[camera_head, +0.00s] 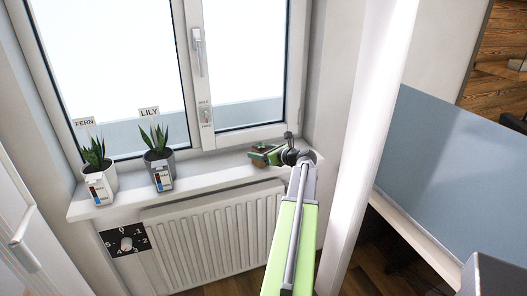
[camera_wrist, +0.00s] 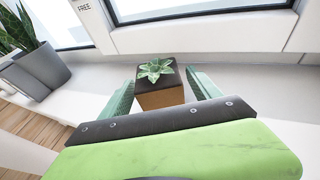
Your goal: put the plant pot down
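The plant pot (camera_wrist: 160,97) is a small square brown pot with a dark top and a pale green succulent. It sits between the two teal fingers of my gripper (camera_wrist: 161,84), which lie close along its left and right sides. In the head view the pot (camera_head: 261,150) and my gripper (camera_head: 264,154) are over the right part of the white window sill (camera_head: 215,166). The pot looks upright. Its underside is hidden, so I cannot tell whether it touches the sill.
A plant labelled FERN (camera_head: 97,168) and one labelled LILY (camera_head: 158,164) stand on the sill to the left. The sill between LILY and my gripper is clear. A radiator (camera_head: 215,235) is below, and a window handle (camera_head: 197,50) is above.

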